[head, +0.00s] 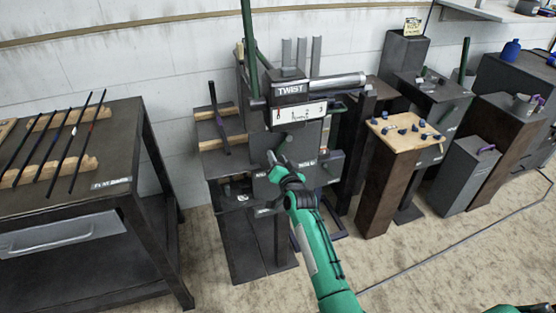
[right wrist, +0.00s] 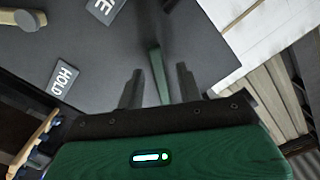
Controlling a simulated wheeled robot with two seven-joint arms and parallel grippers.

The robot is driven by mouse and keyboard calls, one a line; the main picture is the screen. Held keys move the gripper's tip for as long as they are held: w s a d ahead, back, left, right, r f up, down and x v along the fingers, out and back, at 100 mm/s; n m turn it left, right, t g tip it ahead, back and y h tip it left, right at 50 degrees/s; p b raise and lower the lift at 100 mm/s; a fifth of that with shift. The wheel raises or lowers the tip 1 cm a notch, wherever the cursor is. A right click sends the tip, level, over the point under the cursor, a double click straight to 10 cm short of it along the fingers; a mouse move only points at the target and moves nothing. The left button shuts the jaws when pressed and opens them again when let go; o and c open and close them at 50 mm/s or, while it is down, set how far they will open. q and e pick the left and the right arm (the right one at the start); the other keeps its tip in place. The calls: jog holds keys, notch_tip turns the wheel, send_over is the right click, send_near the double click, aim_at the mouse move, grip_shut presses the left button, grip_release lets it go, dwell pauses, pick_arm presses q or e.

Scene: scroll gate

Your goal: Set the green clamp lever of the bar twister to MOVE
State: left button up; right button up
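The bar twister stands in the middle of the head view, with a TWIST sign (head: 291,88) over its dial. My right gripper (head: 276,163) is at its dark front panel (head: 266,186). In the right wrist view, the green clamp lever (right wrist: 158,76) stands between the two spread fingers of this gripper (right wrist: 159,88), with a gap on each side. A HOLD plate (right wrist: 63,77) is on the panel at left. Another plate (right wrist: 104,8), cut off at the top edge, shows an E. The lever's exact setting is unclear. My left gripper is out of view.
A table (head: 100,189) with several dark bars on wooden rests stands at left. Right of the twister are a wooden-topped stand (head: 402,145) with small blue pieces and several dark pedestals. A grey cylinder (head: 337,84) juts right from the twister's head. Floor is open in front.

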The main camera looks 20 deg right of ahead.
jog(key=shift+s, duration=0.1)
jog(key=s, duration=1.3)
jog(key=shift+s+d, duration=0.25)
jog(key=shift+s, duration=0.05)
